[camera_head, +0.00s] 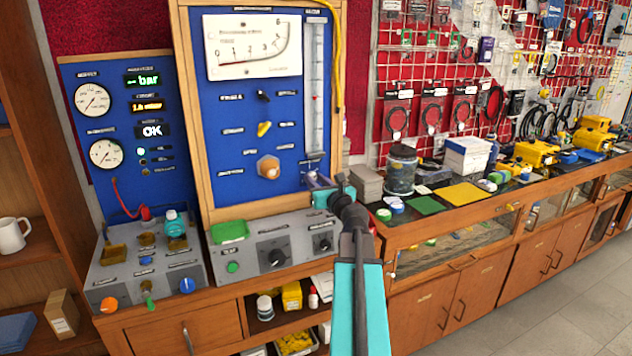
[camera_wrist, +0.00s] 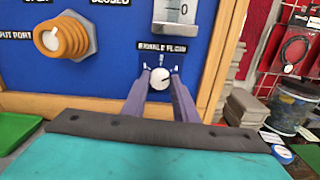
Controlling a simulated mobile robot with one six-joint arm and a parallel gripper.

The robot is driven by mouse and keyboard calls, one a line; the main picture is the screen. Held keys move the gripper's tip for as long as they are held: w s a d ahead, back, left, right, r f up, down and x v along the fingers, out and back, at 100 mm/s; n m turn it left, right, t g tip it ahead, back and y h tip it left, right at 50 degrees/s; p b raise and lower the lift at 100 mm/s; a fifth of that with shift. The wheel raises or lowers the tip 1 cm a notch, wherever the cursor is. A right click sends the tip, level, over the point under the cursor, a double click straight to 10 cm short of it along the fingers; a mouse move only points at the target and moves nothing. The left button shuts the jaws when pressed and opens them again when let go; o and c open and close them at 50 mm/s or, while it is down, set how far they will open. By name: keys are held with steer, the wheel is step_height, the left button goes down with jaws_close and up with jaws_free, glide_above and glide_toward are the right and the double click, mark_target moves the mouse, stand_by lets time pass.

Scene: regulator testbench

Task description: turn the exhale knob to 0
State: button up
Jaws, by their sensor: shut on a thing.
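The exhale knob (camera_wrist: 159,79) is a small round whitish dial under the "EXHALE FLOW" label (camera_wrist: 162,49) on the blue panel. Small marks sit around it, but I cannot read its setting. My gripper (camera_wrist: 158,84) has its two purple fingers on either side of the knob and is shut on it. In the head view my gripper (camera_head: 315,180) reaches the lower right of the blue panel (camera_head: 225,150), below the flow tube (camera_head: 315,90). There the fingers and wrist mostly hide the knob.
An orange output port (camera_wrist: 62,38) sticks out left of the knob. A grey control box (camera_head: 275,250) stands below the panel. A glass jar (camera_head: 401,170) and grey boxes (camera_head: 366,183) stand on the counter to the right, near my arm.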

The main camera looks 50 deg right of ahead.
steer(key=shift+f+n+b, duration=0.1)
steer(key=shift+n+b, duration=0.3)
steer(key=shift+n, duration=0.1)
steer(key=shift+a+f+n+b, duration=0.1)
steer(key=shift+f+n+b, duration=0.05)
steer(key=shift+n+b, duration=16.5)
steer(key=shift+n+p, duration=0.95)
steer(key=shift+p, duration=0.05)
steer(key=o, duration=1.1)
steer(key=shift+c, duration=0.2)
